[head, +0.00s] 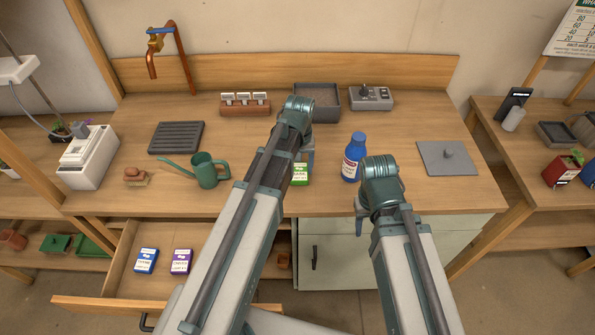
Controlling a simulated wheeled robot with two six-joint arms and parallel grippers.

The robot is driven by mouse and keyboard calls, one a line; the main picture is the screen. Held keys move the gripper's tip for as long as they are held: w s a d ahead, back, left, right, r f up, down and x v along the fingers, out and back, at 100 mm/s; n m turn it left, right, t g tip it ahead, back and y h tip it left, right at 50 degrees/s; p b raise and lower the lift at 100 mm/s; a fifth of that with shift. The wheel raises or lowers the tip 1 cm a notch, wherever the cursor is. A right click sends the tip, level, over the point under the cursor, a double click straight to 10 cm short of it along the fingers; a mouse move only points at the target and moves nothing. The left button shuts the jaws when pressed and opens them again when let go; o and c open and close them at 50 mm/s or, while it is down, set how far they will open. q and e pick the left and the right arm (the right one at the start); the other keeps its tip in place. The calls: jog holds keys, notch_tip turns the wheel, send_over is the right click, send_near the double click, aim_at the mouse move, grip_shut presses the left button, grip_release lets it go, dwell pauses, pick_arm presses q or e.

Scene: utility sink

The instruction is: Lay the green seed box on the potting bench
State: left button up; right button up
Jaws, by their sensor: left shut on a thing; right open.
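The green seed box (300,174), a small green and white packet, shows over the front middle of the potting bench (240,125). My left gripper (308,158) points down and is shut on the box from above. My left arm covers part of the box's left side, and I cannot tell whether its bottom touches the bench top. My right gripper (359,222) is open near the bench's front edge, right of the box; its own arm hides most of its fingers.
A blue bottle (353,158) stands close right of the box. A green watering can (205,171) is to the left. A grey tray (320,100) and a control box (367,98) stand behind. An open drawer (120,270) holds a blue box (146,261) and a purple box (181,262).

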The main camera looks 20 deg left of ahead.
aim_at(299, 170)
pick_arm(q)
jog(key=shift+a, duration=0.1)
jog(key=shift+f, duration=0.2)
jog(key=o, duration=1.3)
jog(key=shift+o, duration=0.2)
jog(key=shift+r, duration=0.1)
notch_tip(299, 170, up, 12)
jog(key=p, duration=1.2)
jog(key=s+d+m, duration=0.3)
jog(key=s+d, duration=0.2)
jog(key=s, duration=0.2)
jog(key=s+d+m+y, duration=0.1)
jog(key=s+d+m, duration=0.3)
jog(key=s, duration=0.4)
jog(key=shift+d+r, duration=0.15)
jog(key=shift+d, duration=0.75)
